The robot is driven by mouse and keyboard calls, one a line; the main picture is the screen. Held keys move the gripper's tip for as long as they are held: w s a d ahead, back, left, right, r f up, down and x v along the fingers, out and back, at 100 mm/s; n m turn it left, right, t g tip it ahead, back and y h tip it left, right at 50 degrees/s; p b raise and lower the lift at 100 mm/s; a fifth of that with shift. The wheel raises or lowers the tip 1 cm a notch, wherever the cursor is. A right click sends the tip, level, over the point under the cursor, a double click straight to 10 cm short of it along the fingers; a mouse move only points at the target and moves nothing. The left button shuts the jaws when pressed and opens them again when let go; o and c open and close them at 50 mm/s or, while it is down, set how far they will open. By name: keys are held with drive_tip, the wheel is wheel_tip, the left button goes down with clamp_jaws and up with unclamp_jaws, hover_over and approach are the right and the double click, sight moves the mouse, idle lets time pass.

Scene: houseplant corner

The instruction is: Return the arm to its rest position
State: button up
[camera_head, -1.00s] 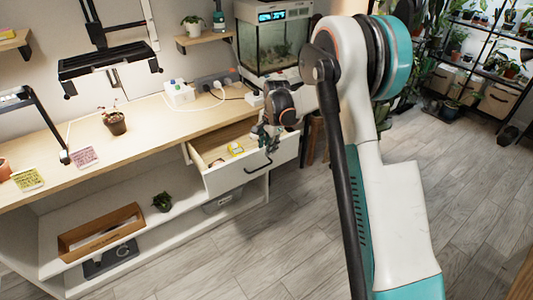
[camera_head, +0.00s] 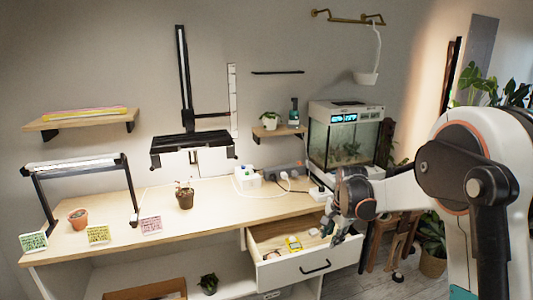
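My arm comes in from the right edge and reaches left, bent at a large joint. My gripper (camera_head: 336,232) points down at the right end of the open drawer (camera_head: 290,268). It is small and dark here, and I cannot tell whether its fingers are apart or touching. No held object is visible at it. A yellow item (camera_head: 293,244) and a few small things lie inside the drawer.
The wooden worktop (camera_head: 225,218) carries a potted plant (camera_head: 184,198), a lamp (camera_head: 75,165), colored cards and a power strip. An aquarium (camera_head: 345,140) stands behind my wrist. Shelves hang on the wall. A basket plant (camera_head: 433,262) stands on the floor beside my arm.

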drive_tip(key=s+a+r+n+t, duration=0.2)
drive_tip(key=s+r+n, duration=0.4)
drive_tip(key=s+r, duration=1)
drive_tip(key=s+f+n+t, duration=0.1)
drive_tip(key=s+f+n, duration=0.1)
drive_tip(key=s, duration=0.7)
drive_tip(key=s+a+f+n+t, duration=0.1)
drive_tip(key=s+n, duration=0.3)
drive_tip(key=s, duration=0.6)
drive_tip(key=shift+s+f+h, duration=0.25)
drive_tip(key=shift+f+h, duration=0.05)
drive_tip(key=shift+f, duration=0.05)
